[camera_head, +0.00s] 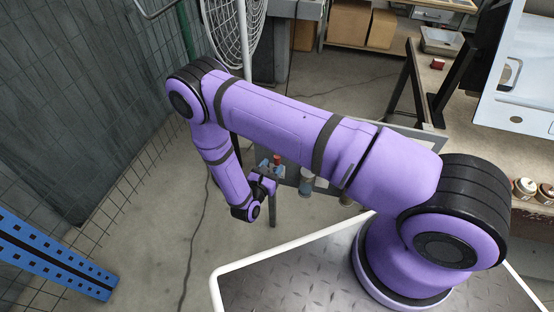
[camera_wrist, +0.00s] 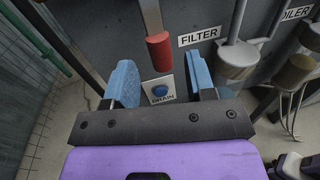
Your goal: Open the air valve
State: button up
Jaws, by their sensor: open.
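A red cylindrical grip (camera_wrist: 159,52) on a flat metal bar stands out from a grey panel in the wrist view. It looks like the air valve's handle, but no label naming it is readable. It also shows as a small red spot in the head view (camera_head: 277,159). My gripper (camera_wrist: 162,68) is open, with one blue finger on each side of the red grip in the picture. Whether a finger touches it cannot be told. In the head view my gripper (camera_head: 271,168) is small, close to the panel and partly hidden by my arm.
A blue button (camera_wrist: 160,91) on a white plate shows between my fingers. A "FILTER" label (camera_wrist: 199,37) and a grey filter bowl (camera_wrist: 238,60) are to the right. A white fan (camera_head: 232,35) stands behind my arm. The floor at left is mostly clear.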

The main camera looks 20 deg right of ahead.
aim_at(276, 162)
jog(key=shift+x, duration=2.1)
jog(key=shift+s, duration=0.1)
grip_shut()
